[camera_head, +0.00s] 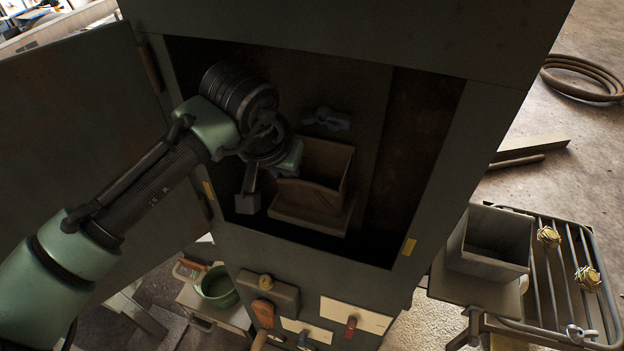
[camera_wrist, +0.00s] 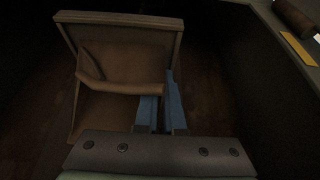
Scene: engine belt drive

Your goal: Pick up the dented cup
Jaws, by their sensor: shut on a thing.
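A brown, box-shaped cup (camera_head: 324,165) sits inside the open cabinet, and its front edge looks bent. I take it to be the dented cup. It also shows in the wrist view (camera_wrist: 115,60), with a crooked lip across its opening. My gripper (camera_head: 270,182) reaches in from the left at the cup's side. In the wrist view its blue fingers (camera_wrist: 163,100) are close together at the cup's side edge, shut on it. The exact contact is dark and partly hidden.
The cabinet's side wall (camera_head: 452,155) bounds the opening on the right. A blue-grey handle-like part (camera_head: 328,119) is above the cup. A green bowl (camera_head: 217,286) sits below left.

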